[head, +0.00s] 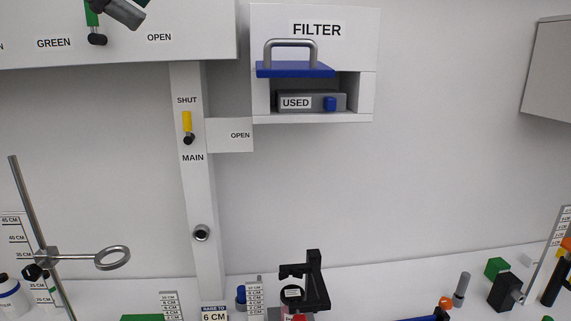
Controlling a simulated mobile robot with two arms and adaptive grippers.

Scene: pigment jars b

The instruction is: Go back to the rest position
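A yellow lever (187,121) points up toward the SHUT label on the white post marked MAIN (193,158). A green lever (92,14) is partly cut off at the top left, between the GREEN and OPEN labels. A grey cartridge marked USED (312,102) sits in the slot below.
A stand with a metal ring (112,258) rises at the left. A black upright device (316,280) stands at the bench's front middle.

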